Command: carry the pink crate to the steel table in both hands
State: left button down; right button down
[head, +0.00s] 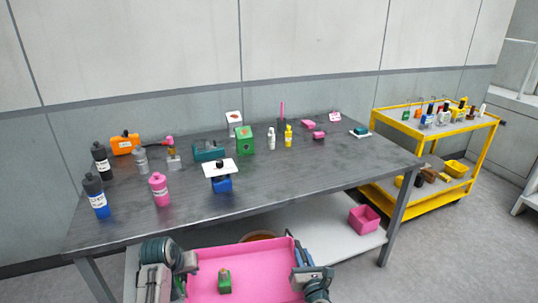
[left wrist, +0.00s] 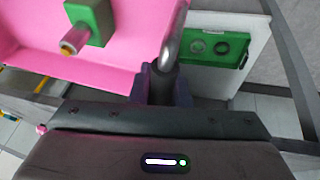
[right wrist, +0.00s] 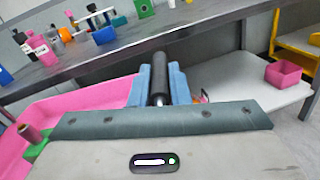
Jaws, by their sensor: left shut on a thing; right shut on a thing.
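The pink crate (head: 255,262) is at the bottom of the head view, in front of the steel table (head: 300,178) and lower than its top. A green block-like thing (head: 224,281) lies in it. My left gripper (head: 180,268) is at the crate's left end; in the left wrist view its fingers (left wrist: 161,82) are shut around a grey bar handle beside the pink wall (left wrist: 120,72). My right gripper (head: 308,276) is at the right end; in the right wrist view its fingers (right wrist: 160,82) are shut around a dark handle. The crate's near side is cut off.
Bottles, boxes and small tools stand along the table's back and left; its front right is clear. A white-topped blue thing (head: 222,184) stands near the front edge. A small pink bin (head: 364,219) sits on the lower shelf. A yellow cart (head: 425,200) stands right.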

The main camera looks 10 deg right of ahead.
aim_at(335, 163)
jog(key=l, duration=0.5)
jog(key=i+l, duration=0.15)
jog(key=l, duration=0.85)
jog(key=i, duration=0.05)
